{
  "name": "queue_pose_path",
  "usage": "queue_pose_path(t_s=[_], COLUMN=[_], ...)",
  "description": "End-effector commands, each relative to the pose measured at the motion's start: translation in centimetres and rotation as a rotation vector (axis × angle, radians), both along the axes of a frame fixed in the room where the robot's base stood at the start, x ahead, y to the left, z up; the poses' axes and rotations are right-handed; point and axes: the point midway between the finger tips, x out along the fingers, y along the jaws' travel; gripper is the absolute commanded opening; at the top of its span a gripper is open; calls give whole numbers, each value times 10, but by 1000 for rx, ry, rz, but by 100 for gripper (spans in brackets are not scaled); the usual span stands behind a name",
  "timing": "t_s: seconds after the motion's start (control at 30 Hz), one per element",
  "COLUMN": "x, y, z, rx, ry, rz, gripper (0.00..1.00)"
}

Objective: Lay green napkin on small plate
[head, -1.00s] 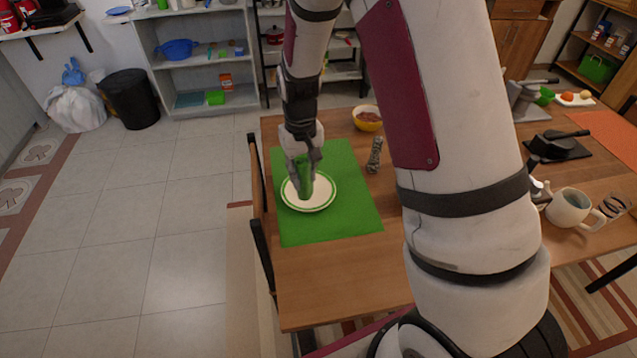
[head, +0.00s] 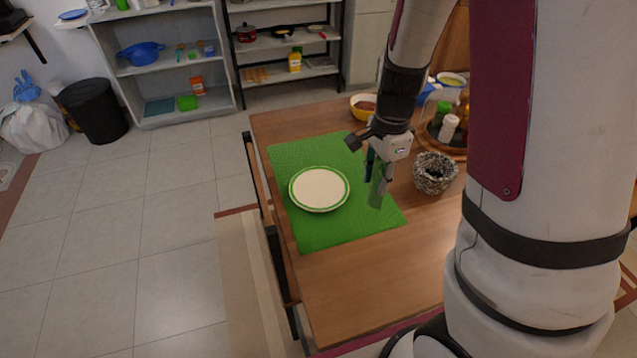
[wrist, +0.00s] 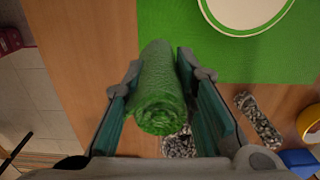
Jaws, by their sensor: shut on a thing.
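The green napkin (wrist: 157,90) is a rolled bundle between the two fingers of my gripper (wrist: 162,72), which is shut on it. In the head view the napkin (head: 378,192) hangs below my gripper (head: 378,172), over the right part of the green placemat. The small plate (head: 319,188), white with a green rim, lies empty on the placemat to the left of my gripper. Part of the plate (wrist: 248,12) shows at the top of the wrist view, clear of the napkin.
The green placemat (head: 305,232) lies on the wooden table (head: 350,290). A speckled bowl (head: 435,173) stands right of my gripper, and a yellow bowl (head: 362,105) behind it. A speckled elongated item (wrist: 258,120) lies near the placemat. The table's front is clear.

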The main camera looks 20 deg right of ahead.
Motion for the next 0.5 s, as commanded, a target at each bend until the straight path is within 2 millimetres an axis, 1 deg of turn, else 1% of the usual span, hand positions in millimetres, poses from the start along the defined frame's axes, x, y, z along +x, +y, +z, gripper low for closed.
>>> queue_pose_path(t_s=[0.17,0.5], x=[28,96], y=[19,66], z=[-4,-12], rx=[-1,-1], ry=[0,0], rz=[-4,-3], gripper=[6,6])
